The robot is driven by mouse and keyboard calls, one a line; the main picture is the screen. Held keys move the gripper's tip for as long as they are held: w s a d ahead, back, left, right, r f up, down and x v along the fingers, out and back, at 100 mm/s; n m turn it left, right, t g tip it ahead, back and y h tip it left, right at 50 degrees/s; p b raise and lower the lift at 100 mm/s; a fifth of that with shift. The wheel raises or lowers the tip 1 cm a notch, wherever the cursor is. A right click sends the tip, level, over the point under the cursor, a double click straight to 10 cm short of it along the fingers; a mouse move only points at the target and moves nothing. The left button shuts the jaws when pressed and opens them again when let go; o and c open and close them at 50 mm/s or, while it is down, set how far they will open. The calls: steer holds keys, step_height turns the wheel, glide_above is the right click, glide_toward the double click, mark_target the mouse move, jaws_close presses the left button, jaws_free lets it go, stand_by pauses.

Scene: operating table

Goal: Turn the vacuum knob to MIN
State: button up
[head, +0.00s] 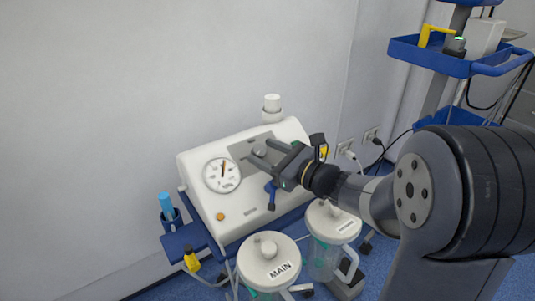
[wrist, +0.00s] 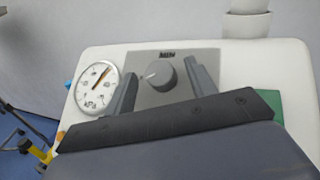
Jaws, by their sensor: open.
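The vacuum knob (wrist: 165,75) is a dark grey round dial on a grey plate on the white suction unit (head: 240,207). In the wrist view a pale mark shows at the knob's left side, and a small dark label (wrist: 167,53) stands just above the knob; its lettering is hard to read. In the head view the knob (head: 259,150) is small and partly covered by my gripper. My gripper (wrist: 160,80) is open, with one finger on each side of the knob. There seems to be a gap to each finger; I cannot tell whether either touches.
A round kPa gauge (head: 222,175) with an orange needle is left of the knob. Two lidded canisters stand in front, one labelled MAIN (head: 268,258). A white capped port (head: 272,107) rises behind the unit. A blue-shelved cart (head: 430,55) is at the right.

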steer(key=shift+c, duration=0.4)
steer(key=c, duration=0.9)
